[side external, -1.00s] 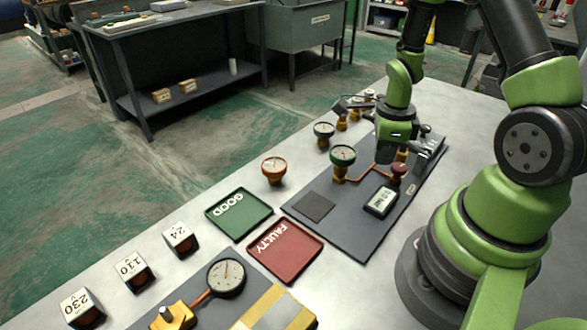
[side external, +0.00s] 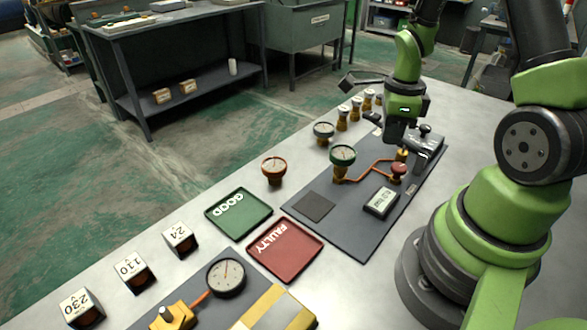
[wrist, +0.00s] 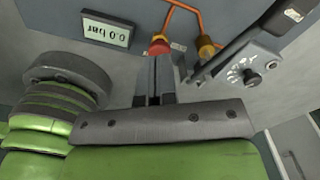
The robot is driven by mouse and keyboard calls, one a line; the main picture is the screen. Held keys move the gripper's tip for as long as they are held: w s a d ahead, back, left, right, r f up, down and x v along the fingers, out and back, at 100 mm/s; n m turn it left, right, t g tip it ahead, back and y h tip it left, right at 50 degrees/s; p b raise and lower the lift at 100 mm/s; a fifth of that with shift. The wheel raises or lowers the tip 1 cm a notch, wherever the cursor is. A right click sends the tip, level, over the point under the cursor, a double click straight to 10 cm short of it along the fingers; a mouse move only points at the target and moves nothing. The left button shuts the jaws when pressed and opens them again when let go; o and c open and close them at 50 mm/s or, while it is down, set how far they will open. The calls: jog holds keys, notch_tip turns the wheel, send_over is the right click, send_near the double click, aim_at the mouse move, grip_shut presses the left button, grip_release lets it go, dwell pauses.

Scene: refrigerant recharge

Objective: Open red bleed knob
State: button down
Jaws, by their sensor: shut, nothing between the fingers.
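The red bleed knob (side external: 398,168) sits on a brass fitting at the end of a copper pipe on the grey panel (side external: 345,220). In the wrist view the red knob (wrist: 160,45) shows just beyond my fingertips. My gripper (side external: 394,140) hangs above and behind the knob in the side view, apart from it. In the wrist view my gripper (wrist: 160,62) has its two dark fingers together with nothing between them. A display (wrist: 106,29) reads 0.0 bar; it also stands on the panel in the side view (side external: 381,201).
A green-rimmed gauge (side external: 342,155) stands on the pipe's other end. A brass fitting (wrist: 206,46) is right beside the knob in the wrist view. A grey device with a dial (wrist: 248,72) lies near my fingers. Green GOOD (side external: 238,213) and red FAULTY (side external: 285,251) trays lie in front.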

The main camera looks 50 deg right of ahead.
jog(key=shift+w+f, duration=0.1)
jog(key=shift+f, duration=3.05)
jog(key=shift+a, duration=0.25)
jog(key=shift+s+a, duration=0.25)
jog(key=shift+s, duration=0.2)
jog(key=shift+a, duration=0.15)
jog(key=shift+w+a, duration=0.1)
jog(key=shift+w, duration=0.25)
notch_tip(320, 180, up, 6)
